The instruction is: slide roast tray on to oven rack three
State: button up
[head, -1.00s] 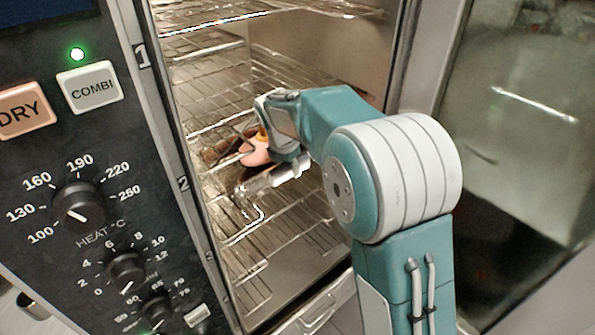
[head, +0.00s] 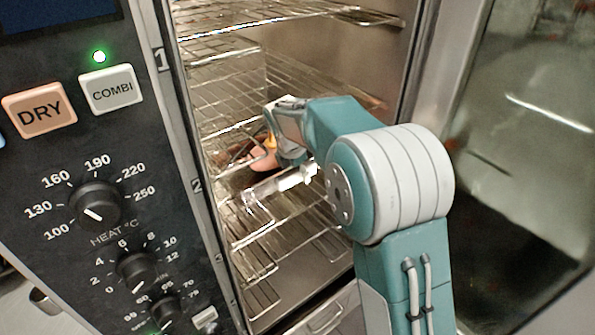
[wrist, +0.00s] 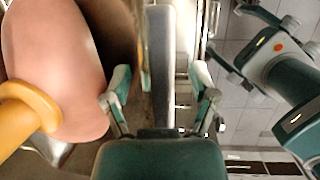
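The roast tray (head: 232,154) is inside the oven, dark and partly hidden behind my gripper and rack wires. A pink roast (head: 264,160) lies in it. In the head view my wrist reaches into the oven near the mark 2. I cannot tell which rack bears the tray.
Wire racks (head: 292,78) fill the oven, with marks 1, 2 and 3 down its left edge. The control panel (head: 90,150) stands close on the left. The glass door (head: 510,150) is open on the right. My arm passes through the opening between them.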

jog(key=shift+s+f, duration=0.1)
jog(key=shift+f, duration=0.05)
jog(key=v, duration=1.2)
jog(key=shift+w, duration=0.25)
